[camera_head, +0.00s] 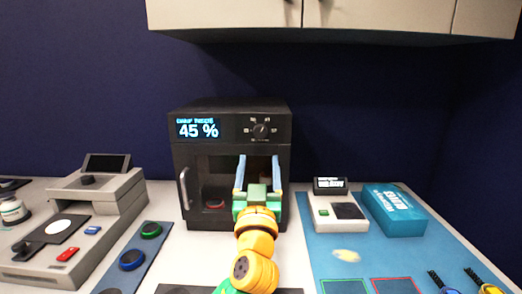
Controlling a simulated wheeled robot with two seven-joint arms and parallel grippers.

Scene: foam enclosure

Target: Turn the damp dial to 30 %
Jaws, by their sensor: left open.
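The black cabinet (182,151) stands at the back of the table with its windowed door and silver handle facing me. Its display (199,129) reads 45 %. The damp dial (261,130) is a small dark knob with pale marks around it, at the upper right of the cabinet front. My left gripper (258,160) is open and empty, its two blue fingers pointing up in front of the door, below the dial. The fingers look apart from the dial. It hides part of the door's right side. My right gripper is not in view.
A grey instrument (110,196) stands at the left. A blue mat (322,240) at the right holds a small white device (325,212) and a blue box (393,211). Green and blue rings (132,260) lie on a dark strip. Pale cupboards (375,18) hang above.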

